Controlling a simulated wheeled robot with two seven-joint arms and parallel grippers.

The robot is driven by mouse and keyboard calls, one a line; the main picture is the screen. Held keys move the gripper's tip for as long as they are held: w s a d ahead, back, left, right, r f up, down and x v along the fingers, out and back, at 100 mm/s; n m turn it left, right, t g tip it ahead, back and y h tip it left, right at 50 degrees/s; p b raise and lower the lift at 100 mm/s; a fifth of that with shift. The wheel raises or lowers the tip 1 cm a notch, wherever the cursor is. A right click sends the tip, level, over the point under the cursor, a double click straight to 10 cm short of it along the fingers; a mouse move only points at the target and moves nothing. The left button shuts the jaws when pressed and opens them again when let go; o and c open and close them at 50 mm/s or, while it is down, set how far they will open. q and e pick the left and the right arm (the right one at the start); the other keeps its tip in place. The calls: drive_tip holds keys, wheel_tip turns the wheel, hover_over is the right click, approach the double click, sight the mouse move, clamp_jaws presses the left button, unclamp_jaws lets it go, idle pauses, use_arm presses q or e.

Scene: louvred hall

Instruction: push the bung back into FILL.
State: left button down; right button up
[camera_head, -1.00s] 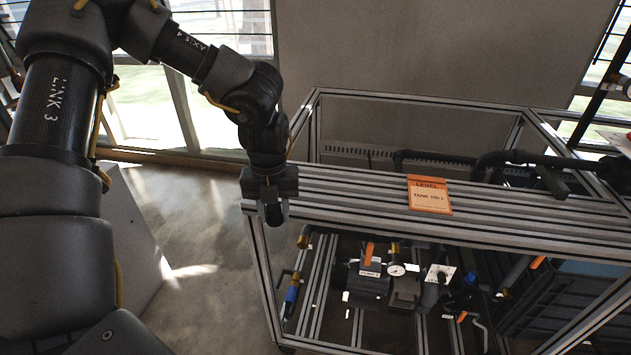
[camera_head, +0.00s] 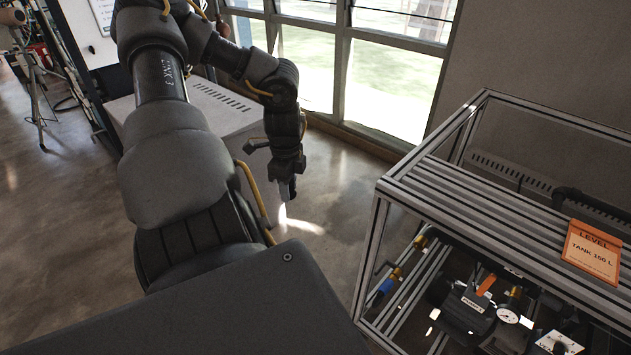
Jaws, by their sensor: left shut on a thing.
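My left gripper (camera_head: 287,190) hangs pointing down, left of the aluminium frame (camera_head: 376,222) and apart from it in the picture. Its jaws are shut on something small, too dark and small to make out. I cannot pick out the bung or a FILL opening or label. Inside the frame, below its slatted top, are a dark pump-like unit (camera_head: 466,313) with an orange lever, and a white gauge (camera_head: 508,316). An orange sign (camera_head: 592,252) on the top reads LEVEL, TANK 150 L. My right gripper is out of view.
A light grey cabinet (camera_head: 215,110) stands behind my left arm, by the windows (camera_head: 385,85). Bare floor (camera_head: 330,200) lies between cabinet and frame. A tripod (camera_head: 38,95) stands at the far left. A blue-handled pipe fitting (camera_head: 385,287) is inside the frame's left side.

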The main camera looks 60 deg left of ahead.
use_arm(q)
drive_tip(key=s+d+f+n, duration=0.6)
drive_tip(key=s+f, duration=0.2)
drive_tip(key=f, duration=0.2)
drive_tip(key=w+d+f, duration=0.3)
drive_tip(key=d, duration=0.5)
drive_tip(key=w+d+f, duration=0.3)
drive_tip(key=d, duration=0.6)
drive_tip(key=w+d+r+m, duration=0.4)
drive_tip(key=w+d, duration=0.3)
drive_tip(key=w, duration=0.1)
drive_tip(key=w+d+r+m, duration=0.4)
drive_tip(key=w+d+r, duration=0.1)
drive_tip(key=w+r, duration=0.7)
drive_tip(key=shift+r, duration=0.65)
